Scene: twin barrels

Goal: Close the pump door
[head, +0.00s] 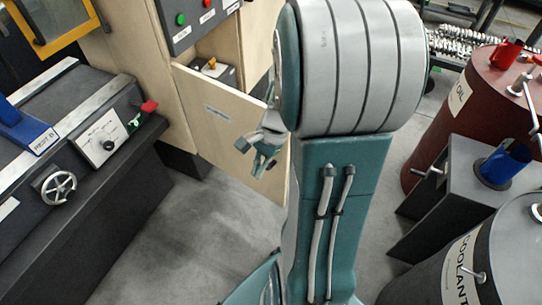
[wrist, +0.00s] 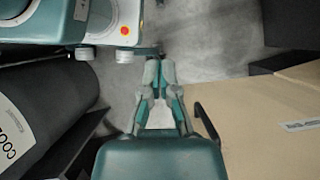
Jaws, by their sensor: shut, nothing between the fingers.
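The pump door (head: 215,110) is a pale wooden panel with a small label. In the head view it stands open, swung out from the wooden cabinet, and its right part is hidden behind my arm. It also shows in the wrist view (wrist: 275,115), to the right, with a black handle (wrist: 207,122) on its near side edge. My gripper (head: 262,162) is in front of the door in the head view. In the wrist view my gripper (wrist: 159,72) is shut and empty, with its tips left of the door. I cannot tell whether it touches the door.
The cabinet's control panel (head: 197,18) has green and red buttons. A grey box with an orange part (head: 212,66) sits behind the door. A machine bench (head: 75,165) stands left. The oil barrel (head: 455,115), a dark stand (head: 450,185) and the coolant barrel (head: 490,262) stand right. Floor (head: 180,235) is clear between.

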